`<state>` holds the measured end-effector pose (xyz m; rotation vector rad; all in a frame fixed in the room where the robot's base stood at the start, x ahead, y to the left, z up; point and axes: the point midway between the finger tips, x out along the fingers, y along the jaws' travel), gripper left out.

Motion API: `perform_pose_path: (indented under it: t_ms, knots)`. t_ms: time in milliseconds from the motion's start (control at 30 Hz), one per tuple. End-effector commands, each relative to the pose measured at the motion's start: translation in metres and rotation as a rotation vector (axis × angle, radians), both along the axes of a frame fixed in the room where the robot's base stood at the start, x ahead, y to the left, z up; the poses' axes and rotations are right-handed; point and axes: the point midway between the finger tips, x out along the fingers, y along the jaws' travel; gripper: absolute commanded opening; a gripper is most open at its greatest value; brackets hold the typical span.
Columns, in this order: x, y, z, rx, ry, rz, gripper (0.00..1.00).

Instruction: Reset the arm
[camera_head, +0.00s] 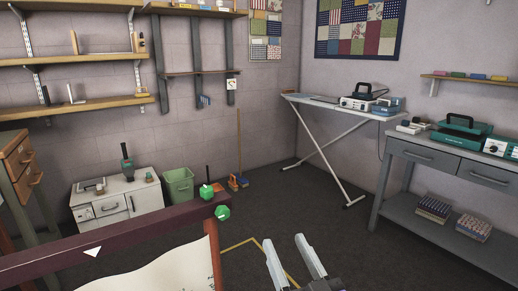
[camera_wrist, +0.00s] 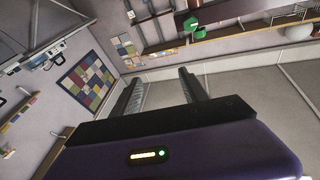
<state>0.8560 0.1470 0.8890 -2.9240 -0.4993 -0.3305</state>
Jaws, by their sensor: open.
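My gripper (camera_head: 294,262) shows at the bottom of the head view, with its two light fingers apart and nothing between them. In the wrist view my gripper (camera_wrist: 160,88) also has its two dark fingers spread and empty, pointing towards the wall and shelves. The gripper is in free space and touches nothing that I can see. Most of the arm behind it is out of the head view.
A dark red frame (camera_head: 120,243) with green knobs and pale cloth is close at left. A grey workbench (camera_head: 455,165) stands right, an ironing board (camera_head: 335,108) at the back. A white cabinet (camera_head: 115,200) and green bin (camera_head: 179,185) stand back left. Floor between is clear.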

Motion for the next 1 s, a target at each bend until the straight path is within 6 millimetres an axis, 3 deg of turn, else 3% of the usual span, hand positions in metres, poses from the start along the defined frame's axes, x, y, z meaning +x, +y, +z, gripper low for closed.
perform_pose_path:
  t_ms: [100, 400, 800, 1000]
  knots:
    - [-0.034, -0.026, -0.028, 0.028, 0.016, -0.066, 0.52]
    - [-0.132, -0.081, -0.084, 0.035, 0.069, -0.209, 0.52]
    - [-0.269, -0.127, -0.126, -0.070, 0.210, -0.312, 0.52]
    - [-0.324, -0.139, -0.140, -0.140, 0.312, -0.323, 0.52]
